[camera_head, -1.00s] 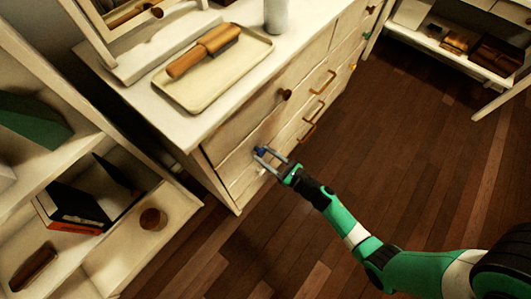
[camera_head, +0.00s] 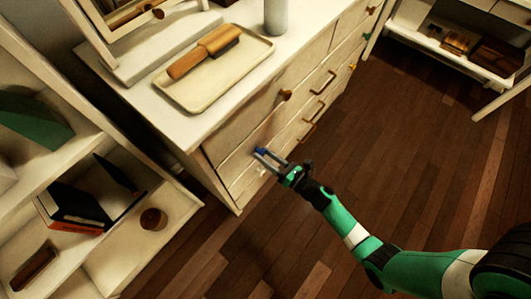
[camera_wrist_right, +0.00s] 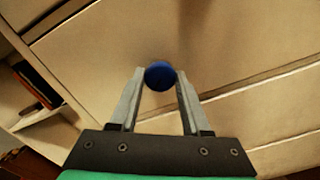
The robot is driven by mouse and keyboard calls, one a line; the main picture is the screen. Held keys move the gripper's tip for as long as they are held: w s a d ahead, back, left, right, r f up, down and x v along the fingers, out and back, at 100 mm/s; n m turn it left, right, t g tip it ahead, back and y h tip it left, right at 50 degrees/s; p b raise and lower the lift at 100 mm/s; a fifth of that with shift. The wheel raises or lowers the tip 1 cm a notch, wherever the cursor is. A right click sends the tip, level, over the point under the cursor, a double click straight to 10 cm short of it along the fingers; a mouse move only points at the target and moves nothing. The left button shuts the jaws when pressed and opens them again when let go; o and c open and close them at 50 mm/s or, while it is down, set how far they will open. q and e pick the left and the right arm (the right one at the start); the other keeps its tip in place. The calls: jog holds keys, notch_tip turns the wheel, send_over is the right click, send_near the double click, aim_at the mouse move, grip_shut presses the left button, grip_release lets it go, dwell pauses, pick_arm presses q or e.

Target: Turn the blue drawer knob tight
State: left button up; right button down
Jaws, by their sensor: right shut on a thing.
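The blue drawer knob (camera_head: 260,151) sits on the front of the white dresser (camera_head: 228,140), near its left end. In the right wrist view the round blue knob (camera_wrist_right: 160,75) lies between the tips of my two grey fingers. My right gripper (camera_head: 268,156) is shut on the knob, with one finger on each side of it; it also shows in the wrist view (camera_wrist_right: 159,79). The fingers hide part of the knob in the head view. My left gripper is in neither view.
A tray (camera_head: 250,62) with a wooden-handled brush (camera_head: 203,50) lies on the dresser top. Brown knobs and handles (camera_head: 323,82) stick out from other drawers. An open shelf (camera_head: 180,209) stands at the left. The wooden floor (camera_head: 410,150) is clear.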

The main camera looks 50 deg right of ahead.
jog(key=m+p, duration=0.1)
jog(key=m, duration=0.5)
jog(key=shift+r, duration=0.1)
jog(key=m+p, duration=0.1)
jog(key=m, duration=0.5)
jog(key=shift+m, duration=0.4)
jog(key=m+p, duration=0.1)
jog(key=m, duration=0.2)
jog(key=shift+r+m, duration=0.1)
jog(key=shift+m, duration=0.2)
jog(key=m+p, duration=0.1)
jog(key=m, duration=0.2)
jog(key=shift+m, duration=0.3)
jog(key=m+p, duration=0.1)
jog(key=m, duration=0.5)
jog(key=shift+c, duration=1.9)
grip_release()
